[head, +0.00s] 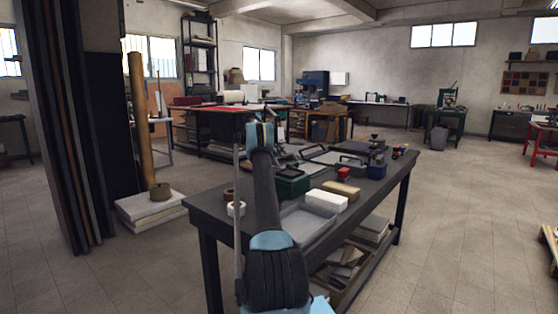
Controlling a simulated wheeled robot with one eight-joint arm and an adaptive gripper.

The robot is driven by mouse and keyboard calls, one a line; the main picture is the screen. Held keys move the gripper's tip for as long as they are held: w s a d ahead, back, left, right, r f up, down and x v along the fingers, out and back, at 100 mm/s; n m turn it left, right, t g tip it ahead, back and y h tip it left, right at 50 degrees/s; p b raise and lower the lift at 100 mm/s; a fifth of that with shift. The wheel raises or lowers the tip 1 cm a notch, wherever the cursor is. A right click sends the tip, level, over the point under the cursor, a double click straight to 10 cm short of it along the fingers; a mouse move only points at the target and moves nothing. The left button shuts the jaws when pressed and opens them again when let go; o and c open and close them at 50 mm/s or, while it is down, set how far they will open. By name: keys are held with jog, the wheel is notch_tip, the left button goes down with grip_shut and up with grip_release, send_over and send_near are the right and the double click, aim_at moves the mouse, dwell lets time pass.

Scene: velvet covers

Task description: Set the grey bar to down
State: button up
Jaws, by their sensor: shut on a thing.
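My arm rises through the middle of the head view and reaches over the dark workbench (370,195). My gripper (287,157) is small and dark, just beyond the wrist and above the far side of a green box (291,183). It is partly hidden by my arm and is shut on the grey bar. The bar's outline and tilt are too small and too covered to make out.
The bench holds a white block (326,200), a tan block (341,189), a grey tray (308,222) and tape rolls (236,208). Flat dark-handled frames lie behind. Dark upright boards (65,130) stand at left. Floor right of the bench is clear.

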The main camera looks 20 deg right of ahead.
jog(key=shift+v, duration=2.3)
jog(key=shift+f, duration=0.1)
